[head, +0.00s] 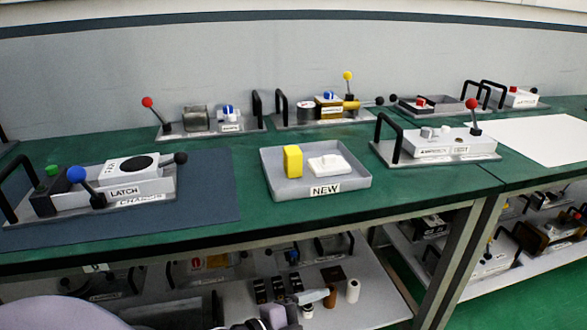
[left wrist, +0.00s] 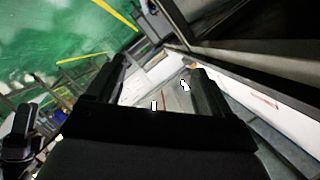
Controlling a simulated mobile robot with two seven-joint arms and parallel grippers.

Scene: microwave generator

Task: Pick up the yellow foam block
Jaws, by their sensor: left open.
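The yellow foam block (head: 292,161) stands upright in the left part of a shallow grey tray (head: 283,190) labelled NEW, on the green table. A white piece (head: 328,165) lies beside it on the right in the same tray. My left gripper (left wrist: 158,82) shows in the left wrist view with its two dark fingers apart and no object visibly held between them. The foam block is not visible in that view. My right gripper is not seen in either view.
The LATCH device (head: 130,188) sits on a dark mat (head: 215,200) left of the tray. A device with a red-knobbed lever (head: 440,145) stands to the right. More lever devices (head: 325,108) line the back. A lower shelf (head: 375,295) holds several items. Green tabletop around the tray is clear.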

